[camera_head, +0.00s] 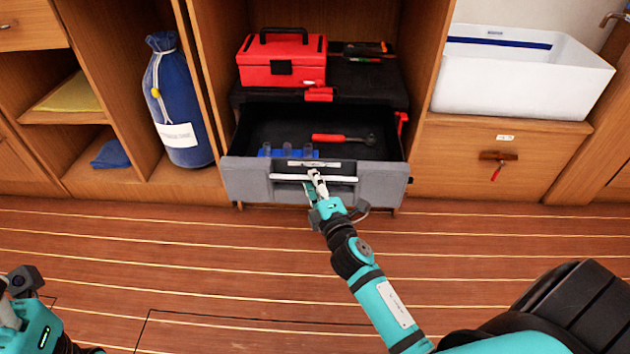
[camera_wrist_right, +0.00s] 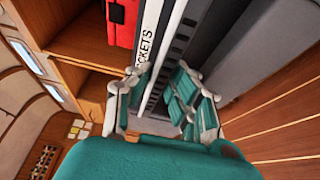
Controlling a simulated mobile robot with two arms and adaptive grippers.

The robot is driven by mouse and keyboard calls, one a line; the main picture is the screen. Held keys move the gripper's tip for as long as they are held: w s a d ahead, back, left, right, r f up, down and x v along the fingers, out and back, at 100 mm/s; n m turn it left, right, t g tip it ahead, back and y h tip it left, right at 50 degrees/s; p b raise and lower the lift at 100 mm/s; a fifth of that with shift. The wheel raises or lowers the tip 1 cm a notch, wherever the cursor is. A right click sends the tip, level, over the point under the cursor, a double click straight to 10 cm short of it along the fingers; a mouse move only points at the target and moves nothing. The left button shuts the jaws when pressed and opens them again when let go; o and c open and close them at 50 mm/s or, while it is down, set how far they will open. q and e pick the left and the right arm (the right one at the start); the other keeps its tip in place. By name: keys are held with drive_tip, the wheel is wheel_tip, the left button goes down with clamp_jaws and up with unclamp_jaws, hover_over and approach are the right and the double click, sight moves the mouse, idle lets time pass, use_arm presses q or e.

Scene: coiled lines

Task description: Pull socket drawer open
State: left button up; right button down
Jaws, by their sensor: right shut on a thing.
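The socket drawer (camera_head: 240,184) has a grey front and stands pulled out from the black cabinet, its inside showing. A pale handle bar (camera_head: 342,179) runs across its front, below a small label. My right gripper (camera_head: 316,184) is shut on this handle. In the right wrist view its fingers (camera_wrist_right: 160,92) lie on either side of the pale bar (camera_wrist_right: 163,55), beside a label reading "CKETS". Inside the drawer lie a red-handled ratchet (camera_head: 330,138) and a blue rail (camera_head: 290,153) with sockets. My left gripper (camera_head: 22,312) is partly cut off at the lower left; its fingers are unclear.
A red toolbox (camera_head: 283,62) and small tools stand on the cabinet top. A blue bag (camera_head: 178,110) stands in the left cubby. A white basin (camera_head: 515,85) sits at right above a wooden drawer (camera_head: 470,150). The plank floor (camera_head: 200,265) in front is clear.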

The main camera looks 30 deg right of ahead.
drive_tip(key=c, duration=1.2)
unclamp_jaws()
drive_tip(key=shift+c, duration=0.2)
drive_tip(key=shift+s, duration=0.15)
drive_tip(key=s+a, duration=0.2)
drive_tip(key=s, duration=0.9)
drive_tip(key=shift+s, duration=0.35)
